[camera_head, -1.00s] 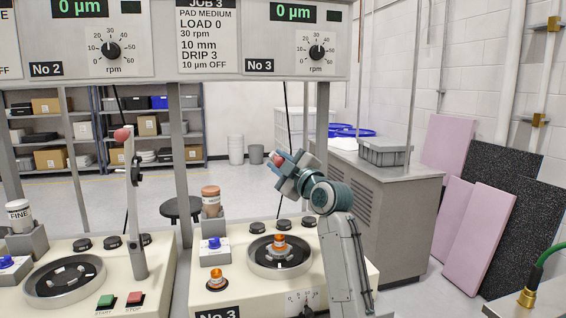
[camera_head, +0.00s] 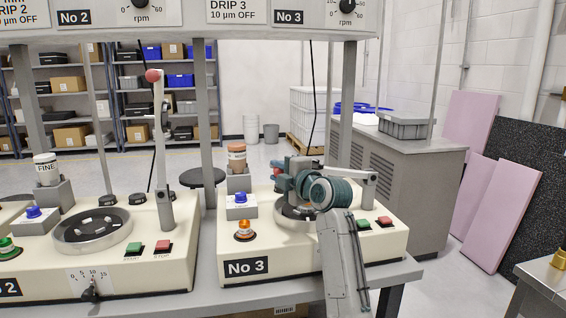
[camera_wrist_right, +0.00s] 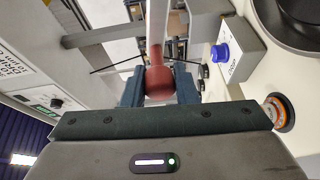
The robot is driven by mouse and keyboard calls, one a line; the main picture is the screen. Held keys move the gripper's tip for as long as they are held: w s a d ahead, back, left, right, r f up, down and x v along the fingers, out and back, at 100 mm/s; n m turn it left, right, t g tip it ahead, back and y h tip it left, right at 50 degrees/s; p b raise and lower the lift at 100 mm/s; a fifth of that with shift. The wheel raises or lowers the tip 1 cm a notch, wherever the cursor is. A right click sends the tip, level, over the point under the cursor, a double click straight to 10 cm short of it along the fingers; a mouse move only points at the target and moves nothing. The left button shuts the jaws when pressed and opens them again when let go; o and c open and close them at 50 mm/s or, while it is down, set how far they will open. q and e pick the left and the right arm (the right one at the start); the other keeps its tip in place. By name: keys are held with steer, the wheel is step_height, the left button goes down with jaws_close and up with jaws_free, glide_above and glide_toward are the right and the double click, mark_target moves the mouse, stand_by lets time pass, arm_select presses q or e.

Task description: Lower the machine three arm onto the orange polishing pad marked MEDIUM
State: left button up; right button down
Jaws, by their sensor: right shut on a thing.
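Machine three's arm (camera_head: 345,171) is a grey bar running close to level from its post on the right of machine No 3 toward my gripper. My right gripper (camera_head: 284,172) is shut on the red ball knob (camera_wrist_right: 158,82) at the arm's end. In the right wrist view, the fingers sit either side of the knob. The round platen (camera_head: 286,213) below is partly covered by my wrist, and the orange pad on it is hidden. I cannot tell whether the arm touches the pad. My left gripper is out of view.
Machine No 2's arm (camera_head: 160,150) stands upright at left. A grey cabinet (camera_head: 400,190) stands behind right.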

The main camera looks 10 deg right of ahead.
step_height(320, 180, down, 2)
steer(key=shift+a, duration=0.15)
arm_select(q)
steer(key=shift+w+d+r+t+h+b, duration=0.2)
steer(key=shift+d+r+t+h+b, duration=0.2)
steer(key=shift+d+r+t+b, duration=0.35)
arm_select(e)
steer(key=shift+a+f+n+g+h, duration=0.15)
steer(key=shift+f+n, duration=0.3)
steer(key=shift+f, duration=0.45)
steer(key=shift+d+f+n+g+h, duration=0.2)
steer(key=shift+f+n, duration=0.25)
steer(key=shift+f, duration=0.45)
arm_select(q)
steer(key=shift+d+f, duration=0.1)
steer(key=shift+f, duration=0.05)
arm_select(e)
steer(key=c, duration=1.1)
jaws_free()
steer(key=shift+c, duration=0.2)
steer(key=shift+s, duration=0.1)
